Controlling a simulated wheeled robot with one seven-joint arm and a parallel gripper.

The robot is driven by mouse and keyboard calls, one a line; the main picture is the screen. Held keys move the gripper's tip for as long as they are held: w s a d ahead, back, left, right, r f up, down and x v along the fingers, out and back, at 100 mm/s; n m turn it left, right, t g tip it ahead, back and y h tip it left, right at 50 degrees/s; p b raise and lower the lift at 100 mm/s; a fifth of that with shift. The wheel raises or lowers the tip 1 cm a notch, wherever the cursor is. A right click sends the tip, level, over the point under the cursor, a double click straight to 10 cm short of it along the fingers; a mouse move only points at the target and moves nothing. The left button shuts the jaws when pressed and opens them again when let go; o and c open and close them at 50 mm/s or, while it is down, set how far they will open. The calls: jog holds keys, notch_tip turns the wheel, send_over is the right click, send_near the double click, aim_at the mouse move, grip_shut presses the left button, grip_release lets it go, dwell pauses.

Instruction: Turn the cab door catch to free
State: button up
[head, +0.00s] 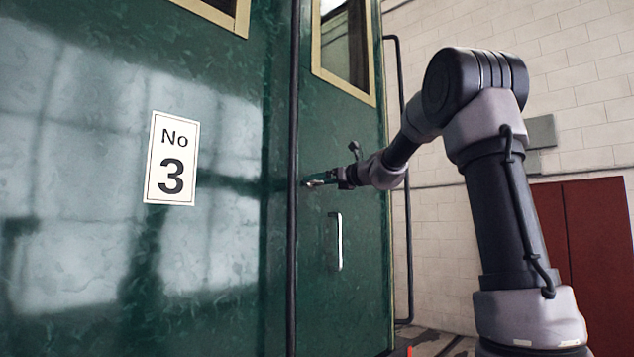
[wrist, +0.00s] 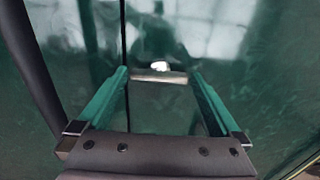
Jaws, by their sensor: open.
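The cab door catch (wrist: 158,76) is a short pale metal bar with a bright spot at its upper edge. In the wrist view it lies crosswise on the green door, between the tips of my gripper (wrist: 159,74). The two teal fingers are apart, one at each end of the bar; I cannot tell whether either touches it. In the head view my gripper (head: 322,178) is at the green cab door (head: 358,290), just right of a dark vertical rail. The catch shows there only as a small pale bit (head: 315,184) at the fingertips, partly hidden.
A silver upright handle (head: 339,240) is on the door below my gripper. A dark vertical handrail (head: 294,120) runs close on the left, and another (head: 398,80) stands at the right edge. A No 3 plate (head: 171,158) is on the green side panel.

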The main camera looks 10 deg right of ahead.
jog(key=shift+x, duration=0.8)
grip_shut()
